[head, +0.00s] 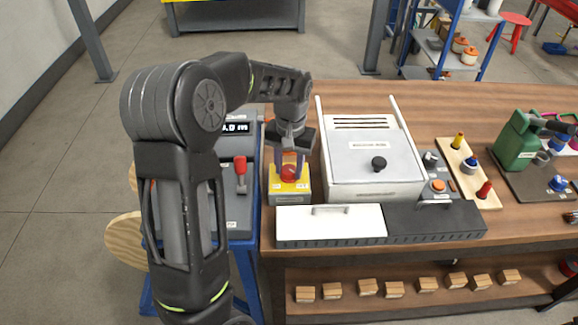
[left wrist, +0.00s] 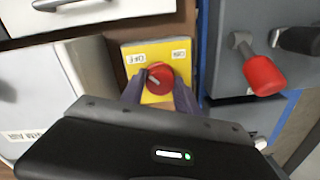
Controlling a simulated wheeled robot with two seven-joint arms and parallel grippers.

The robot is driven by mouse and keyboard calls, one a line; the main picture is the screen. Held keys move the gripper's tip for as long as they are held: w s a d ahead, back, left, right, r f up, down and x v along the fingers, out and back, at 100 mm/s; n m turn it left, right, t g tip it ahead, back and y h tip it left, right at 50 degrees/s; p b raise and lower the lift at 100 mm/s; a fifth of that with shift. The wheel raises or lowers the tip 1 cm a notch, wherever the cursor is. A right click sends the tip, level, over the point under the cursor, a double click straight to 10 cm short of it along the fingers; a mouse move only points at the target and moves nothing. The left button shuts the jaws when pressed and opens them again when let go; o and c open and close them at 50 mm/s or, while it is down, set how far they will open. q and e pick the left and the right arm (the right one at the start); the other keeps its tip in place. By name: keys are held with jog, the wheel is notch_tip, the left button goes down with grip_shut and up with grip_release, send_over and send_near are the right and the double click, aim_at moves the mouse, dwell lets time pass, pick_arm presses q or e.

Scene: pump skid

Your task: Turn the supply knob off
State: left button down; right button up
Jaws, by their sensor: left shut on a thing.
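The supply knob (head: 289,174) is a red round knob on a yellow-topped box (head: 275,184) at the left end of the wooden table. In the left wrist view the red knob (left wrist: 160,78) has a pale mark on its face, towards its left side. The yellow plate (left wrist: 157,48) carries an OFF label at upper left and an ON label at upper right. My left gripper (head: 290,168) reaches down over the box. Its purple fingers (left wrist: 159,92) are on either side of the knob, shut on it. My right gripper is not in view.
A grey-white lidded cabinet (head: 371,155) stands close right of the knob box, with a white and dark drawer unit (head: 330,221) in front. A grey panel with a red-handled lever (head: 240,172) stands close on the left. A green pump-like device (head: 515,140) is at far right.

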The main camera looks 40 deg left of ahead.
aim_at(290, 170)
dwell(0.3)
pick_arm(q)
jog(key=c, duration=0.9)
grip_release()
jog(key=shift+r, duration=3.9)
